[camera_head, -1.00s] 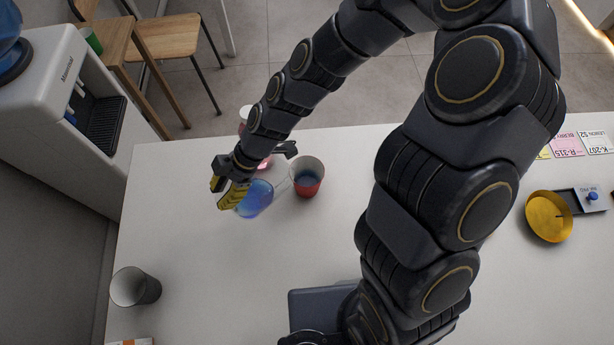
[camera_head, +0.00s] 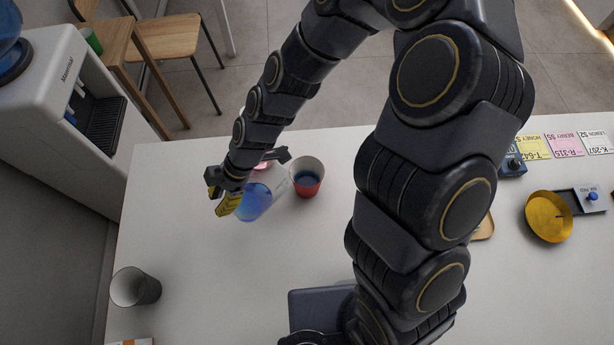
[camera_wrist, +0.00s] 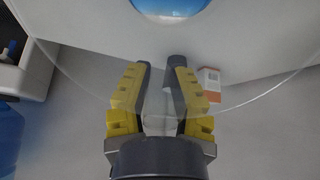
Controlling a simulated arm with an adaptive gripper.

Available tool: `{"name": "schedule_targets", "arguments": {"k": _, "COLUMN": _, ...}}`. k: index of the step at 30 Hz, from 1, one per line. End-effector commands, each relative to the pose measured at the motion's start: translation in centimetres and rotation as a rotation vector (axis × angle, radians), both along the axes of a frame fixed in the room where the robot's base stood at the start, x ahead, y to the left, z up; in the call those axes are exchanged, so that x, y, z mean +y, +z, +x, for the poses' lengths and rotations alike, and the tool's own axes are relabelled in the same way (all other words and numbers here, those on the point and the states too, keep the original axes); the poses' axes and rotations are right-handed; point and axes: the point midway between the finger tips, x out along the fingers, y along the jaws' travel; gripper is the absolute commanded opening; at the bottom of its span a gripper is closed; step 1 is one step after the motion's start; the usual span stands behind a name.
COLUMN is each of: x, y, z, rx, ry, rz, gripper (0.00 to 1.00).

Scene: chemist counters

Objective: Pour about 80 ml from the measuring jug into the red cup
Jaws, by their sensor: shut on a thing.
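The measuring jug (camera_head: 257,203) is clear and holds blue liquid. It is beside the left of the red cup (camera_head: 308,184), its spout side toward the cup. The red cup stands on the counter with blue liquid visible inside. My gripper (camera_head: 226,199) is shut on the jug at its left side. In the wrist view, the yellow-padded fingers of my gripper (camera_wrist: 160,100) close on a clear part of the jug, probably its handle, and the blue liquid (camera_wrist: 172,8) shows at the top edge. Whether the jug touches the counter is unclear.
A grey cup (camera_head: 136,287) stands at the counter's left. A pink item (camera_head: 264,164) is partly hidden behind my wrist. A gold pan (camera_head: 548,217) on a scale and several coloured cards (camera_head: 565,145) are at right. The counter front of the jug is clear.

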Motion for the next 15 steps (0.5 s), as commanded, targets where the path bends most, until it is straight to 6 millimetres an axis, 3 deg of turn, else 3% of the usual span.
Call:
{"name": "schedule_targets", "arguments": {"k": 5, "x": 1.2, "y": -2.2, "z": -0.6, "rx": -0.038, "ry": 0.009, "rz": -0.087, "gripper": 0.00}}
{"name": "schedule_targets", "arguments": {"k": 15, "x": 2.8, "y": -4.1, "z": -1.2, "rx": -0.111, "ry": 0.008, "rz": -0.267, "gripper": 0.00}}
